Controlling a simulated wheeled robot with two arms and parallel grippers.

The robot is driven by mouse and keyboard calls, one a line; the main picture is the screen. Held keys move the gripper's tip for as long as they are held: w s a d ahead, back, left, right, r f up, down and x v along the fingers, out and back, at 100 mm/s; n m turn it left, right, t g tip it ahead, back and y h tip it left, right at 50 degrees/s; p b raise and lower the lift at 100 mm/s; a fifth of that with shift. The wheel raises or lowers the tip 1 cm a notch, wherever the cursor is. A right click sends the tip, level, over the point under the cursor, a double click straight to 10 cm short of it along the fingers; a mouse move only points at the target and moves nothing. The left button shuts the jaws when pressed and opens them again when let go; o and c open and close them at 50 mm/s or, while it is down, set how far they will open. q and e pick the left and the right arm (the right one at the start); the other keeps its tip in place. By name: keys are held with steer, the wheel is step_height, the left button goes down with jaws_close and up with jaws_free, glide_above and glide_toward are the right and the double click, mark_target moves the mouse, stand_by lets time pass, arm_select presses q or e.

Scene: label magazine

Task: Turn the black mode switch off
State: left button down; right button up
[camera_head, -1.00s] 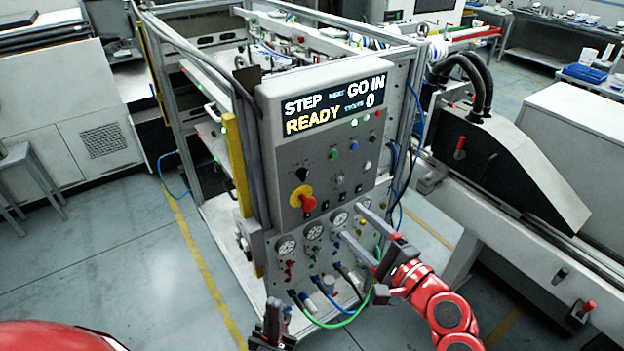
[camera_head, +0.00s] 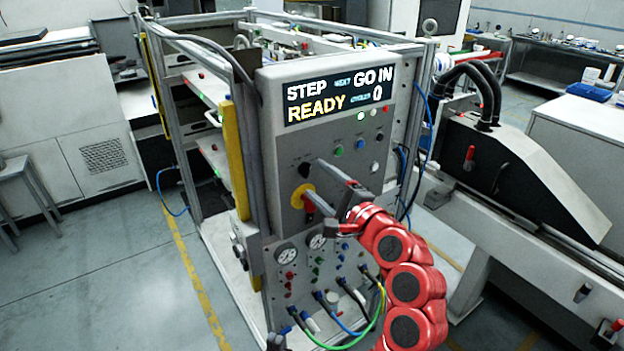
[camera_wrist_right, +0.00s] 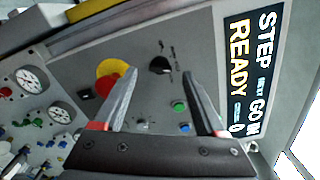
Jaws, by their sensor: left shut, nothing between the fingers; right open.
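The black mode switch (camera_head: 305,170) is a knob on the grey panel below the display, above the red-and-yellow emergency stop (camera_head: 298,196). In the right wrist view the switch (camera_wrist_right: 160,64) appears between and beyond the fingertips, with small markings around it. My right gripper (camera_head: 314,179) is open and empty in front of the panel; its fingers point at the switch, apparently short of it. Its fingers also show in the wrist view (camera_wrist_right: 160,76).
The display (camera_head: 340,95) reads STEP, GO IN, READY, 0. Green (camera_head: 338,151) and blue (camera_head: 360,145) buttons sit right of the switch. One finger passes close to the emergency stop's red head. Gauges (camera_head: 286,253) and hoses (camera_head: 350,335) lie below. The floor to the left is clear.

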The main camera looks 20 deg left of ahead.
mark_target(307, 172)
steer(key=shift+x, duration=1.6)
jaws_close()
